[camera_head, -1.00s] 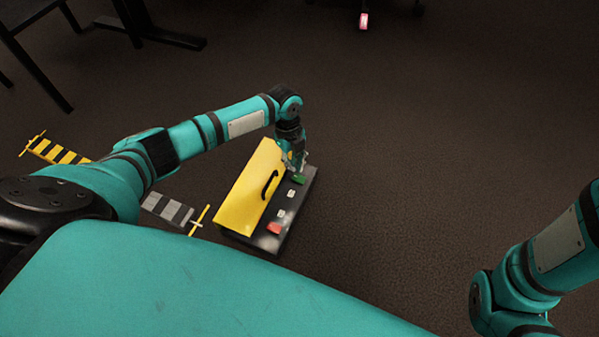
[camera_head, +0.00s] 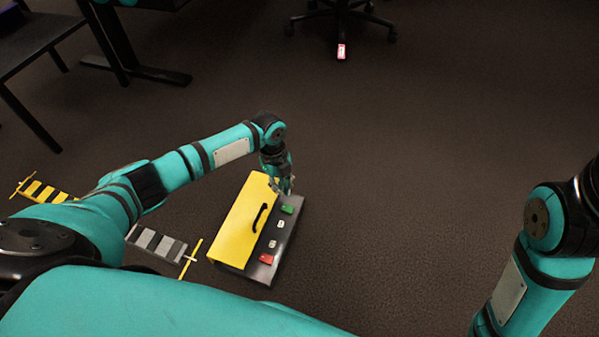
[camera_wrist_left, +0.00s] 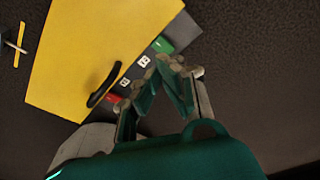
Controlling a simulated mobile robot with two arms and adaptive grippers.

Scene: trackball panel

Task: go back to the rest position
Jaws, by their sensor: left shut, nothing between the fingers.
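My left gripper (camera_head: 286,188) is shut and empty. It hangs at the far end of the panel, close to the green block, and I cannot tell whether it touches the panel. In the left wrist view, the left gripper (camera_wrist_left: 168,64) shows its fingertips together beside the panel's grey edge strip. My right arm (camera_head: 530,270) comes in at the right edge of the head view; its gripper is out of view.
A box-like panel has a yellow lid (camera_head: 240,225) with a black handle (camera_head: 260,217). Its dark strip carries a green block (camera_head: 287,210), a red block (camera_head: 266,258) and white labelled pieces. Striped pieces lie left. Open floor (camera_head: 420,160) lies right.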

